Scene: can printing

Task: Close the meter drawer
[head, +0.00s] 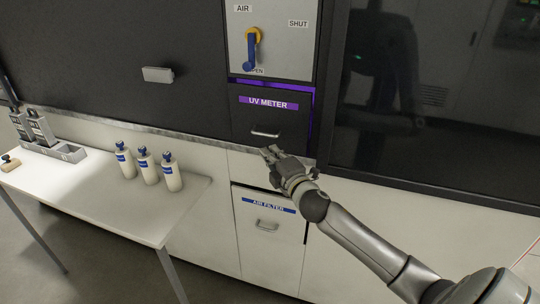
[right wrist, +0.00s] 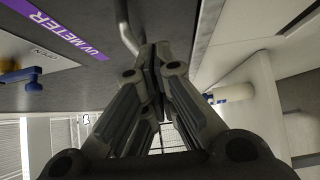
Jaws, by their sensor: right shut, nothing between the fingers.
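The meter drawer (head: 243,117) has a dark front with a purple "UV METER" label and a silver handle (head: 266,134). A purple glow shows along its top and right edges, and its front seems to stand out a little from the cabinet. My right gripper (head: 270,153) is shut and empty, just below the handle near the drawer's lower edge. In the right wrist view its fingertips (right wrist: 158,54) are close to the handle (right wrist: 127,32) and the dark drawer front (right wrist: 80,75). Whether they touch cannot be told. My left gripper is not in view.
Above the drawer is an AIR/SHUT panel (head: 290,45) with a blue lever (head: 251,52). Below is the "AIR FILTER" drawer (head: 268,240). A white table (head: 130,205) at left bears several white bottles with blue caps. A dark glass panel (head: 440,100) stands right.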

